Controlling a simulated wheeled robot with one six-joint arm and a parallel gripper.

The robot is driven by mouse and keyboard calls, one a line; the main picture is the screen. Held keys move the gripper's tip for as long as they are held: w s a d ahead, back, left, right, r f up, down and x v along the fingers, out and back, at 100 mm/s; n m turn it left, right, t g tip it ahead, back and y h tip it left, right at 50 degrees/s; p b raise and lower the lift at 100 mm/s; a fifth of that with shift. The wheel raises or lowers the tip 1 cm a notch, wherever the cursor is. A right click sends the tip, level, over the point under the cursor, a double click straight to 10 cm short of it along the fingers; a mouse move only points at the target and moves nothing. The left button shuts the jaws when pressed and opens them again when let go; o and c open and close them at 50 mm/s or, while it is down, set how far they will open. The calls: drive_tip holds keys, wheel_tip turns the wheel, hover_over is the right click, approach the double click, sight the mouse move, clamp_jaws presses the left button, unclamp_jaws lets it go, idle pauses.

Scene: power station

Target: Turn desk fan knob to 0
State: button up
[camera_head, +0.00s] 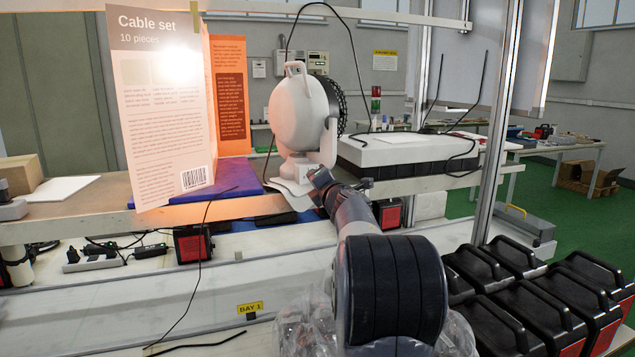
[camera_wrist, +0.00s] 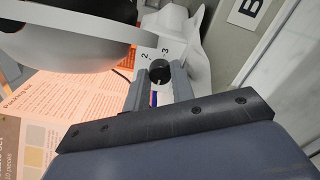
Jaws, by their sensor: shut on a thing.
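The white desk fan (camera_head: 297,112) stands on the shelf in the head view, its rounded back toward me. In the wrist view its white housing (camera_wrist: 85,40) fills the upper left. The dark round knob (camera_wrist: 160,70) is on the fan's base, with the numbers 2 and 3 printed just above it. The 0 mark is not visible, and I cannot tell clearly where the knob points. My gripper (camera_wrist: 157,82) is shut on the knob, one finger on each side. In the head view my gripper (camera_head: 318,180) reaches the fan's base; the knob is hidden there.
A tall "Cable set" card (camera_head: 160,110) stands left of the fan on a blue mat (camera_head: 232,182). A white box-like unit (camera_head: 405,150) with black cables lies to the right. A metal post (camera_head: 497,120) rises farther right. Several black cases (camera_head: 540,300) sit at lower right.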

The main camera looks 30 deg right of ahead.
drive_tip(key=o, duration=1)
drive_tip(key=shift+f, duration=0.1)
drive_tip(key=shift+f, duration=0.15)
